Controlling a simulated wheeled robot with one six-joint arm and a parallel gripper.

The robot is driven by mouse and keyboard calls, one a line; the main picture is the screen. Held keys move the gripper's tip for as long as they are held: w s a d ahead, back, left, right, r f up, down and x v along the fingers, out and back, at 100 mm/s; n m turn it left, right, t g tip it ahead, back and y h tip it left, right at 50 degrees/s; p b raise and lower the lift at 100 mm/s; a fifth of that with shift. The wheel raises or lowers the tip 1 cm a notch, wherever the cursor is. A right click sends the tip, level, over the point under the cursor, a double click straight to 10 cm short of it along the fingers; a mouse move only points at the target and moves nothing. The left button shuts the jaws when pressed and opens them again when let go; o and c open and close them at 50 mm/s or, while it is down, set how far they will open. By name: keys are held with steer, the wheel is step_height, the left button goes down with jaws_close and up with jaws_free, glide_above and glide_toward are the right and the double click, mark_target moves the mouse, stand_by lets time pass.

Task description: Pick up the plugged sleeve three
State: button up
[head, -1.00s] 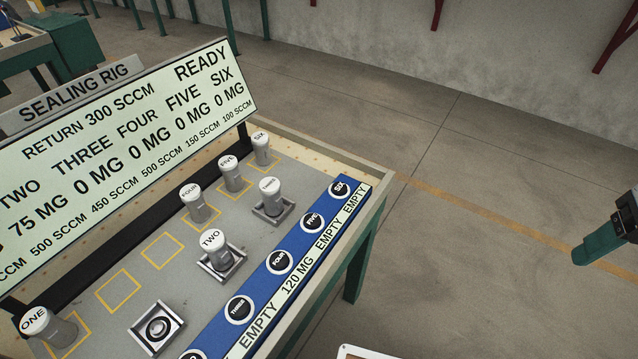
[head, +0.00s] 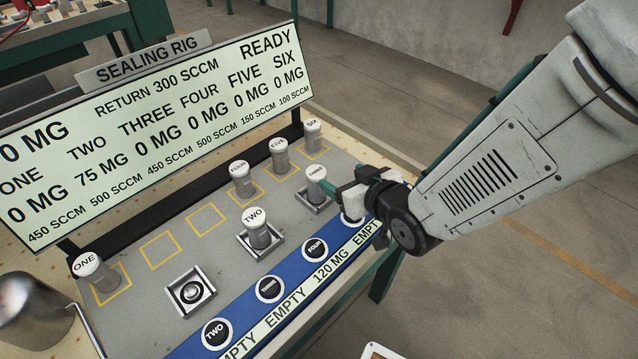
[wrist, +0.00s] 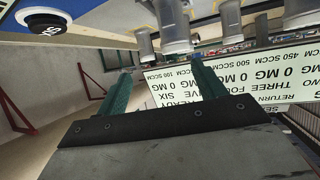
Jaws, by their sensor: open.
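In the head view, sleeve three (head: 316,183) is a grey cylinder with a white cap marked THREE. It stands upright in a square metal nest (head: 322,208) near the back right of the rig. My gripper (head: 335,188) is open at its right side, with a green finger close to it. Contact cannot be told. In the wrist view, my gripper's two green fingers (wrist: 158,80) are apart with nothing between them. Several grey sleeves hang in the inverted picture above; the nearest sleeve (wrist: 175,28) lies beyond the fingertips, and its label is hidden.
Sleeve two (head: 258,228) stands in another nest, and an empty-looking nest (head: 190,292) is to its left. Sleeves four (head: 242,179), five (head: 279,155), six (head: 312,134) and one (head: 96,271) stand on yellow squares. A blue button strip (head: 256,307) runs along the front. The sign (head: 170,130) rises behind.

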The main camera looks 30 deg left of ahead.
mark_target(319, 175)
steer(key=shift+n+y, duration=0.3)
steer(key=shift+y, duration=0.3)
steer(key=a, duration=0.1)
steer(key=s+a+f, duration=0.1)
steer(key=a, duration=0.1)
steer(key=shift+s+a+f, duration=0.15)
steer(key=shift+s+f, duration=0.1)
steer(key=shift+s, duration=0.15)
steer(key=shift+g, duration=0.3)
steer(key=x, duration=0.4)
steer(key=w+x, duration=0.1)
steer(key=x, duration=0.1)
steer(key=shift+w+f, duration=0.1)
steer(key=shift+f, duration=0.15)
steer(key=c, duration=1.3)
